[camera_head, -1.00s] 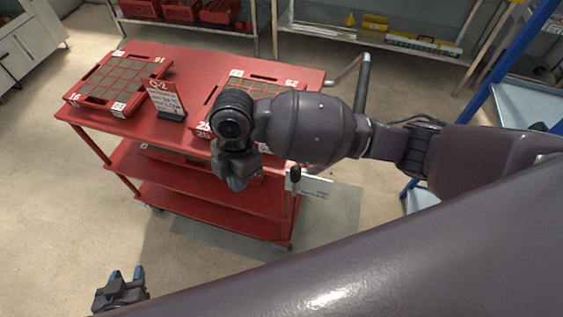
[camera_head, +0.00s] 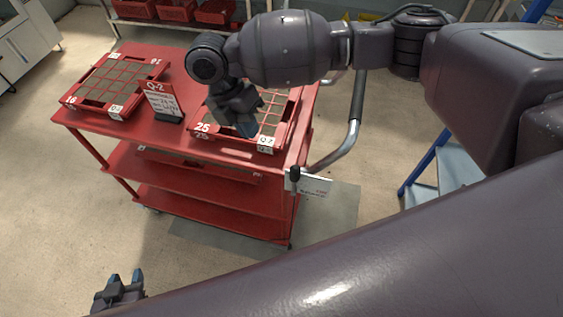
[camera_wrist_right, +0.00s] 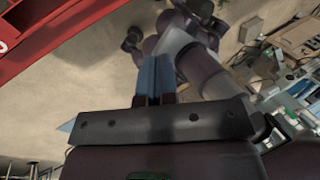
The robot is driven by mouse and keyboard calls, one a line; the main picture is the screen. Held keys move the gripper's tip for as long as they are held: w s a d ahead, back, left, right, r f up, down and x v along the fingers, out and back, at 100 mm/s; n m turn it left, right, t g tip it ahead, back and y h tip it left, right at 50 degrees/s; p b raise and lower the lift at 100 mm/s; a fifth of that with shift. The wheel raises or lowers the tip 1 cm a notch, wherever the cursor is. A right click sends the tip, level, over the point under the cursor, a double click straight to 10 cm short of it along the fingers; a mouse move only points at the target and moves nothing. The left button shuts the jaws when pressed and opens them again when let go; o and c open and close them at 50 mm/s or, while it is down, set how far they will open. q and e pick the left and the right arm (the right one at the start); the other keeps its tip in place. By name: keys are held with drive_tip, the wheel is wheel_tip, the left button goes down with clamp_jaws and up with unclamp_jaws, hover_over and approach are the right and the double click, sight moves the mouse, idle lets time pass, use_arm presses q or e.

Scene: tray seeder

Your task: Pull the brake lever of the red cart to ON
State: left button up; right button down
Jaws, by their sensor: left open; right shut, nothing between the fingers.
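The red cart (camera_head: 215,192) stands in the middle of the head view, with its top and lower shelves showing. Its brake lever (camera_head: 295,174), a short dark lever with a black knob, is at the right front corner, beside a white label plate (camera_head: 312,184) whose text is too small to read. My right gripper (camera_head: 247,129) is over the right tray, up and left of the lever and apart from it. Its blue fingers (camera_wrist_right: 153,78) are together and empty in the wrist view. My left gripper (camera_head: 125,276) is open and empty at the lower left, apart from the cart.
Two red trays, left (camera_head: 88,108) and right (camera_head: 285,132), and a Q-2 sign (camera_head: 160,101) are on the cart top. A metal push handle (camera_head: 350,135) curves out at the cart's right end. Blue-framed steps (camera_head: 450,165) stand at right. Floor between is clear.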

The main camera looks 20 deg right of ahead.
sight(294, 182)
drive_tip(key=s+d+f, duration=0.5)
drive_tip(key=f, duration=0.4)
drive_tip(key=shift+s+d+f+p, duration=0.15)
drive_tip(key=shift+d+f+p, duration=0.05)
drive_tip(key=shift+d+p, duration=0.2)
idle(0.4)
